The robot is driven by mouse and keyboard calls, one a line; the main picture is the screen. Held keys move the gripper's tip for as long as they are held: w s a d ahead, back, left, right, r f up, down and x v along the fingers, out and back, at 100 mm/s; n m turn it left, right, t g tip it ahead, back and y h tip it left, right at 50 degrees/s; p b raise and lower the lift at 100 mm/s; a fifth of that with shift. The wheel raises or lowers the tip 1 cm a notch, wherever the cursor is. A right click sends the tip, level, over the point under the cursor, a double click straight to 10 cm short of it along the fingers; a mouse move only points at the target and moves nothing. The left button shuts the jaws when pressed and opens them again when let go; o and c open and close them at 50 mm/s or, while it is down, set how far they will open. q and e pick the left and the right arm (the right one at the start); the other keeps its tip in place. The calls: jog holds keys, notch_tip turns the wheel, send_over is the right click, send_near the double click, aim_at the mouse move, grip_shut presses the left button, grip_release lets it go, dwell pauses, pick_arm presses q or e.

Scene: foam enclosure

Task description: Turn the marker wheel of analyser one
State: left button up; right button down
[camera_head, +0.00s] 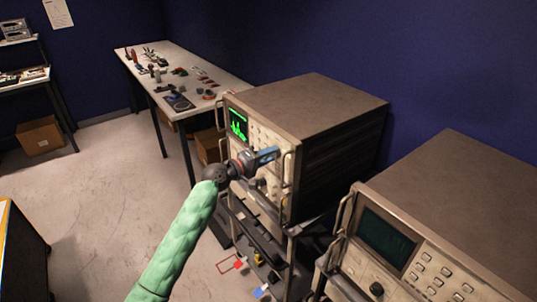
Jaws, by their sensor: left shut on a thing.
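A brown-cased analyser (310,95) with a lit green trace on its screen (238,125) stands on a cart at the centre. My left arm, in a green sleeve, reaches up to its front panel. My left gripper (272,154), with blue fingers, is at the panel's right part, near a handle, and is shut on what seems to be the marker wheel. The fingers hide the wheel itself. A second analyser (450,205) with a dark screen (387,238) stands at the lower right. No readable label tells which is number one. My right gripper is not in view.
A white table (215,75) with several small tools stands behind at the left. Metal handles (285,180) stick out from the analyser's front. The floor (110,200) at the left is clear.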

pick_arm(q)
jog(key=shift+n, duration=0.7)
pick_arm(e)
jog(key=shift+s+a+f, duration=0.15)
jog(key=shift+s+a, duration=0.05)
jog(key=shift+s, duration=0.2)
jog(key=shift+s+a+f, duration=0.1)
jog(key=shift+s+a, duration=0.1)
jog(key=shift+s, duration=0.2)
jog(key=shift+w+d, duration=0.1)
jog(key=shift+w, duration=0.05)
